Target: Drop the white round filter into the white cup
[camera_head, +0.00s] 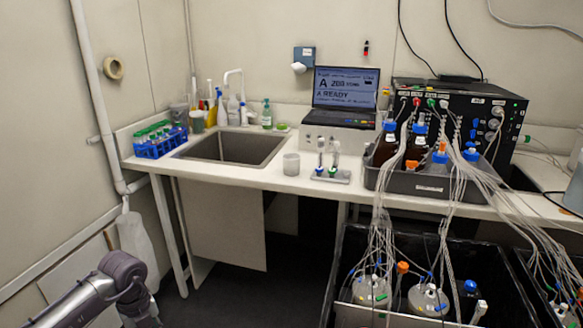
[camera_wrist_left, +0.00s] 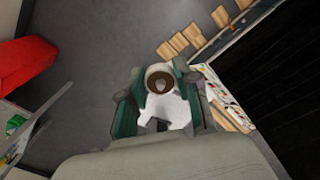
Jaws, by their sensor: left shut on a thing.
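A white cup (camera_head: 291,164) stands upright on the counter, right of the sink and left of a small stand. My left arm comes in at the bottom left of the head view, and its gripper is out of that picture. In the left wrist view my left gripper (camera_wrist_left: 160,92) is shut on a small round white piece with a brown centre, which I take for the white round filter (camera_wrist_left: 151,72). The gripper is over the floor, away from the counter. My right gripper is not in view.
The counter (camera_head: 250,172) has a sink (camera_head: 235,148), a blue rack (camera_head: 160,145) of tubes and a small stand (camera_head: 330,176) beside the cup. A laptop (camera_head: 345,92) and a grey tray (camera_head: 430,185) of tubed bottles stand further right. The counter's front edge before the cup is clear.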

